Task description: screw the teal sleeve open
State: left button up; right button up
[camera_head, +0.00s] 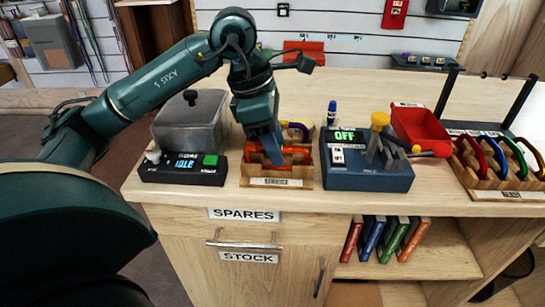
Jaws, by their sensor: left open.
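A wooden service holder (276,183) stands on the bench with an orange piece (297,152) in it, which looks like a carabiner. My left gripper (271,153) points down over the holder, its blue fingers among the orange parts. The fingers cover the middle of the piece. I cannot make out the teal sleeve; it may be hidden behind the fingers. The fingers are open; whether they touch anything is not clear. My right gripper is not in view.
A grey box on a base reading IDLE (181,168) stands left of the holder. A blue device reading OFF (370,175) stands right. A purple and yellow curved item (297,126) is behind. A red bin (420,123) and a rack of coloured carabiners (500,182) are further right.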

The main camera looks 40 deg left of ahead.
pick_arm(q)
jog(key=shift+f, duration=0.15)
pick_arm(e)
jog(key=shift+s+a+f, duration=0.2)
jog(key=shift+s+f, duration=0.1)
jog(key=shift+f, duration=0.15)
pick_arm(q)
jog(key=shift+f+b, duration=0.5)
jog(key=shift+w+a+r, duration=0.1)
jog(key=shift+w+a, duration=0.25)
jog(key=shift+w, duration=0.2)
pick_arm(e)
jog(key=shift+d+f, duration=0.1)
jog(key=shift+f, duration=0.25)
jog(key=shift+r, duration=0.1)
